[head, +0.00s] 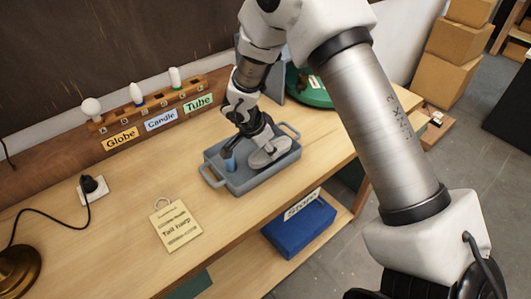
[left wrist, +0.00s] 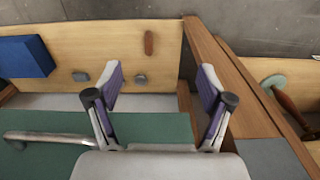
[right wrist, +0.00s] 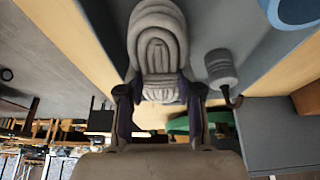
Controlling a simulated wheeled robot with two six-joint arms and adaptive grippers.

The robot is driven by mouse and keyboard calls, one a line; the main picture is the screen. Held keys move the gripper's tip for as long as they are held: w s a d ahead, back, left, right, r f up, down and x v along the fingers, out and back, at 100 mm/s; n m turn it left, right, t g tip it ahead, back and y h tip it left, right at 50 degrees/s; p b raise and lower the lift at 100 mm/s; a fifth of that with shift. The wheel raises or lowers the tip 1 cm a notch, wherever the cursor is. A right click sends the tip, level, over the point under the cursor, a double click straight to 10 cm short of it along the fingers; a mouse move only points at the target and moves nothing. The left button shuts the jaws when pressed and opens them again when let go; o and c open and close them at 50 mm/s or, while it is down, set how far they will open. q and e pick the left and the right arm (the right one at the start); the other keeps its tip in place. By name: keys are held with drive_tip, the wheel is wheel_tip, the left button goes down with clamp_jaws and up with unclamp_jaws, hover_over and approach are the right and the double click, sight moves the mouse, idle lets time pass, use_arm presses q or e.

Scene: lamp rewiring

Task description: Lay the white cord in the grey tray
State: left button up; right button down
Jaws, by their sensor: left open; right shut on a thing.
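The white cord (head: 268,152), a pale coiled bundle, is over the right part of the grey tray (head: 240,187), within its rim. I cannot tell whether it touches the tray floor. My right gripper (head: 258,138) points down there, shut on the cord. The right wrist view shows the coil (right wrist: 158,45) between the fingers (right wrist: 160,92), with a grey plug-like end (right wrist: 222,72) hanging beside it. My left gripper (left wrist: 162,88) is open and empty, away from the tray; the head view does not show it.
A blue cup-like piece (head: 230,164) stands in the tray's left part. A bulb rack (head: 150,105) stands behind, a tag card (head: 175,226) lies in front. A blue bin (head: 298,226) sits on the lower shelf.

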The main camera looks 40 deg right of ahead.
drive_tip(key=shift+w+f, duration=0.2)
drive_tip(key=shift+f, duration=0.4)
drive_tip(key=shift+w+f, duration=0.2)
drive_tip(key=shift+f, duration=0.4)
drive_tip(key=shift+s+r, duration=0.2)
drive_tip(key=shift+s, duration=0.1)
drive_tip(key=c, duration=1.1)
unclamp_jaws()
drive_tip(key=shift+f, duration=0.2)
drive_tip(key=shift+o, duration=0.2)
drive_tip(key=shift+w, duration=0.2)
drive_tip(key=shift+s, duration=0.1)
drive_tip(key=p+v, duration=0.1)
drive_tip(key=v, duration=1.1)
drive_tip(key=shift+r, duration=0.25)
use_arm(q)
drive_tip(key=shift+w+r, duration=0.2)
drive_tip(key=shift+r, duration=0.25)
drive_tip(key=shift+s, duration=0.15)
use_arm(e)
drive_tip(key=shift+f, duration=0.1)
